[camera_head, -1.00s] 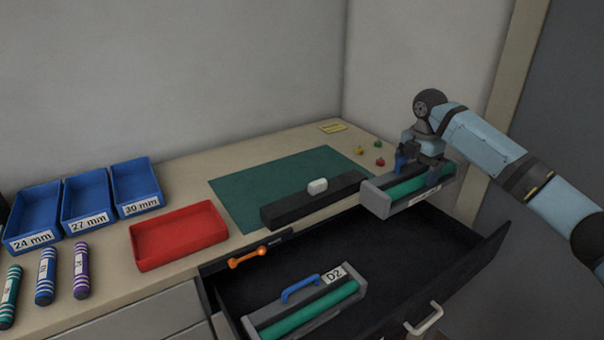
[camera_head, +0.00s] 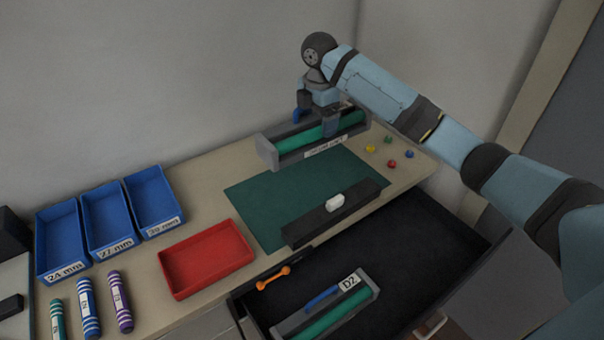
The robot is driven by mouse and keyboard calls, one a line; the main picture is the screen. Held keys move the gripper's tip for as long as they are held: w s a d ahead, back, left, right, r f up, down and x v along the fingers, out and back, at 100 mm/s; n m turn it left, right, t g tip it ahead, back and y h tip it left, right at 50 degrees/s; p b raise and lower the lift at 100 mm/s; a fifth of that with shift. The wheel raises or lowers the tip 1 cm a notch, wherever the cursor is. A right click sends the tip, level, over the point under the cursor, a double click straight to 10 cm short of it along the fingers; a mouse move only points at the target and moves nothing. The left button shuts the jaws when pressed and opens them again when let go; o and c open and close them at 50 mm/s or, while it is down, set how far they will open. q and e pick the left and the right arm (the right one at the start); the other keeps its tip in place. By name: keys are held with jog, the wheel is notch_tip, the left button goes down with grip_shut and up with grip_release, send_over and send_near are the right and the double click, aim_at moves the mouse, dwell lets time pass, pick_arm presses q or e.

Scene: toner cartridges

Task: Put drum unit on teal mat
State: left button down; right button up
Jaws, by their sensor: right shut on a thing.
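The drum unit (camera_head: 292,147), a grey frame with a green roller and a blue handle, is held in the air over the far part of the teal mat (camera_head: 262,200). My right gripper (camera_head: 318,125) is shut on it from above, at its handle; the fingertips are largely hidden. A white label shows on the unit's near side. The mat lies flat on the counter, its far edge partly hidden behind the unit. A second similar unit marked D2 (camera_head: 343,307) lies in the open drawer. My left gripper is not in view.
A red tray (camera_head: 206,259), blue bins (camera_head: 107,219) and striped cartridges stand left. The open drawer (camera_head: 430,245) is in front. Small coloured pieces (camera_head: 392,163) lie right.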

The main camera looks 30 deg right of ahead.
jog(key=shift+f+p, duration=0.95)
jog(key=shift+f, duration=8.4)
jog(key=shift+s+f, duration=0.1)
jog(key=shift+f, duration=0.05)
jog(key=o, duration=1.1)
jog(key=shift+c, duration=0.2)
notch_tip(320, 180, up, 12)
jog(key=shift+r+b, duration=0.15)
jog(key=shift+b, duration=0.5)
jog(key=shift+s, duration=0.1)
